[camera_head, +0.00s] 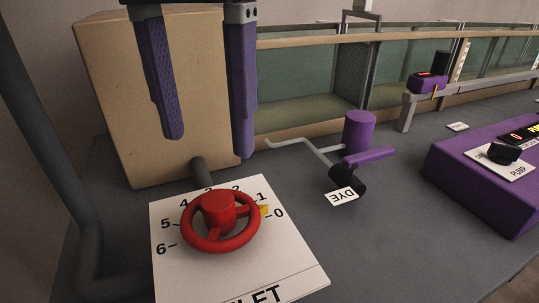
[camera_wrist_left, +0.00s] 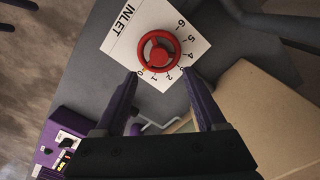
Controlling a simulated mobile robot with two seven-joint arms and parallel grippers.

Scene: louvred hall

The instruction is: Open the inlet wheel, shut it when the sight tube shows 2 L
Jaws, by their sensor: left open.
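The red inlet wheel (camera_head: 218,205) sits on a white dial plate (camera_head: 175,275) with numbers from 0 to 6. A yellow pointer (camera_head: 264,210) at its right is by the 0 mark. The wheel also shows in the left wrist view (camera_wrist_left: 158,52). My left gripper (camera_head: 208,147) is open and empty, its fingers pointing down above and behind the wheel, apart from it. In the left wrist view its fingertips (camera_wrist_left: 160,73) lie either side of the wheel's lower edge. I cannot make out the sight tube or its level. Dark shapes at the wrist view's upper left may be my right gripper.
A tan block (camera_head: 130,110) stands behind the dial, with a grey pipe between. A purple dye cylinder (camera_head: 359,132) with a bent tube stands to the right. A purple pump box (camera_head: 485,185) is at the far right. A glass-walled channel (camera_head: 310,75) runs along the back.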

